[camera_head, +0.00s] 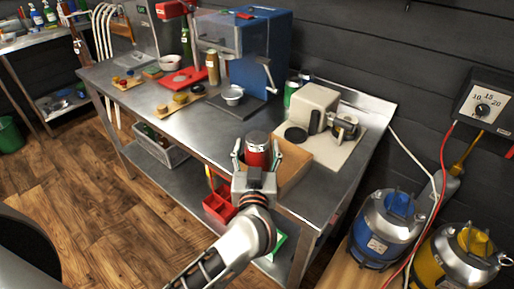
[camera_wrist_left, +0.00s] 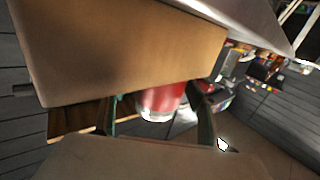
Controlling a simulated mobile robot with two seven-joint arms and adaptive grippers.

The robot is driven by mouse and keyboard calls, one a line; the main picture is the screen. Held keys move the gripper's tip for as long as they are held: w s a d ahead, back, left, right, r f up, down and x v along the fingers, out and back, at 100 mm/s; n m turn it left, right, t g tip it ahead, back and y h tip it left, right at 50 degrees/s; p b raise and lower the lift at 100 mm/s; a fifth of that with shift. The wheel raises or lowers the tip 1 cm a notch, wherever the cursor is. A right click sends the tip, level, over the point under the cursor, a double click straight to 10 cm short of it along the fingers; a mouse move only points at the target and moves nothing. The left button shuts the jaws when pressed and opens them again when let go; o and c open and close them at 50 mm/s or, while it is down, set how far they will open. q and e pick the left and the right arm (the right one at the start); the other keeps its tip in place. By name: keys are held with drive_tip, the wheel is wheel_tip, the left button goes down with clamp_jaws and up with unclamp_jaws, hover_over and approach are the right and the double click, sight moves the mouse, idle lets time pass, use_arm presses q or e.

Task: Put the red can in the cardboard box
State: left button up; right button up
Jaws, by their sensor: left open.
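The red can (camera_head: 257,151) has a dark top and appears upright at the front edge of the steel table, beside the cardboard box. My left gripper (camera_head: 257,155) is open, with one finger on each side of the can. The open cardboard box (camera_head: 293,172) is just right of the can. It fills the upper left of the left wrist view (camera_wrist_left: 120,55). My right gripper is in neither view.
A beige machine (camera_head: 312,108) stands behind the box, and a blue machine (camera_head: 262,50) stands further left. A small metal cup (camera_head: 233,96) and boards with items occupy the table. A red crate (camera_head: 219,205) is on the lower shelf. The table front left of the can is clear.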

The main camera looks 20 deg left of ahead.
use_arm(q)
drive_tip(key=shift+r, duration=0.1)
drive_tip(key=s+d+r+t, duration=0.2)
drive_tip(key=s+d+t, duration=0.1)
drive_tip(key=s, duration=0.9)
drive_tip(key=d+f+m+h, duration=0.3)
drive_tip(key=m+h, duration=0.2)
drive_tip(key=h, duration=0.2)
wheel_tip(320, 180, down, 13)
drive_tip(key=s+d+m+g+h, duration=0.1)
drive_tip(key=s+m+g+h, duration=0.2)
drive_tip(key=m+g+h, duration=0.1)
drive_tip(key=s+a+f+g+y, duration=0.1)
drive_tip(key=s+a+f+g, duration=0.1)
drive_tip(key=f, duration=0.3)
drive_tip(key=s+a+f+n+g+y, duration=0.1)
drive_tip(key=s+a+f, duration=0.1)
drive_tip(key=a+f, duration=0.2)
drive_tip(key=s+a+f+g+y, duration=0.1)
drive_tip(key=s+a+f+g, duration=0.1)
drive_tip(key=f, duration=0.5)
drive_tip(key=shift+s+a+f+g, duration=0.2)
drive_tip(key=shift+a+f+g, duration=0.15)
drive_tip(key=shift+a, duration=0.25)
